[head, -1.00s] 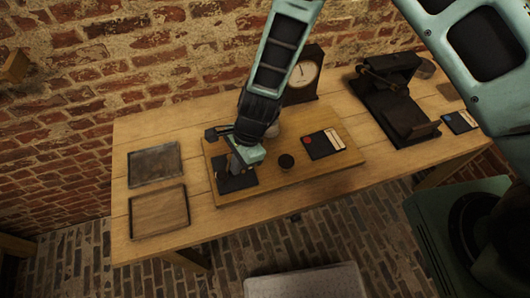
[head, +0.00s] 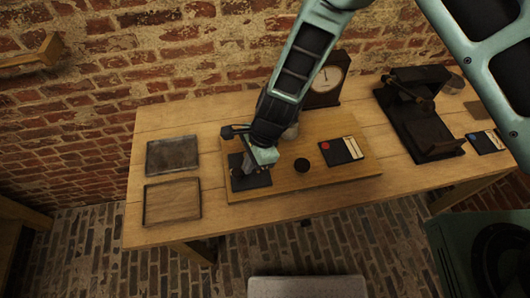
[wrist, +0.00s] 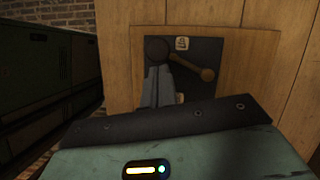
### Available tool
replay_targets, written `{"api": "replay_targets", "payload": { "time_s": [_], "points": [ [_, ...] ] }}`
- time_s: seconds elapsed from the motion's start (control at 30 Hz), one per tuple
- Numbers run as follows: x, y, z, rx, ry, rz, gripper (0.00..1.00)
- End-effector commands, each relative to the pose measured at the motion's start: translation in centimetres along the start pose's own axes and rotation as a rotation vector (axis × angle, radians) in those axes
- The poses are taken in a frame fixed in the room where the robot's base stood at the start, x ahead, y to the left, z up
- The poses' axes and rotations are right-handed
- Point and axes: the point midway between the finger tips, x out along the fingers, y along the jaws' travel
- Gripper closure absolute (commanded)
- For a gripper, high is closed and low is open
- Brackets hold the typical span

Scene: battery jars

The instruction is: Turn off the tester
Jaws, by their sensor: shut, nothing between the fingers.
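The tester is a wooden board (head: 300,182) on the table. A dark switch plate (head: 262,181) sits at its left end and also shows in the wrist view (wrist: 209,52). On the plate a lever (wrist: 186,63) runs from a dark pivot to a round brown knob (wrist: 207,74), pointing right and slightly down in the wrist view. Small pale labels mark the plate above and below the lever. My gripper (head: 248,168) is shut and empty over the plate. In the wrist view its fingers (wrist: 155,86) are beside the lever near the pivot; contact cannot be told.
Two trays (head: 172,154) (head: 172,201) lie at left. A clock (head: 328,80) stands behind, and a dark apparatus (head: 420,115) stands at right. The table's front edge is near.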

Motion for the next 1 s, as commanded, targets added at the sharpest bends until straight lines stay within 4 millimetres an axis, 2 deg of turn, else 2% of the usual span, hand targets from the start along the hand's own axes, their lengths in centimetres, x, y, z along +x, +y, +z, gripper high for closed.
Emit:
{"api": "replay_targets", "payload": {
  "time_s": [0.13,0.27,0.7,0.8,1.0],
  "points": [
    [-0.5,-0.3,-1.1,0.001,0.001,-0.001,1.00],
    [-1.4,-0.8,-3.0,0.003,0.001,0.000,1.00],
    [-9.2,-0.6,-2.9,-0.004,0.001,-0.002,1.00],
    [-10.3,-0.6,-2.9,-0.004,0.001,-0.001,1.00],
    [-11.3,-0.5,-2.9,-0.002,0.000,0.001,1.00]
  ]
}}
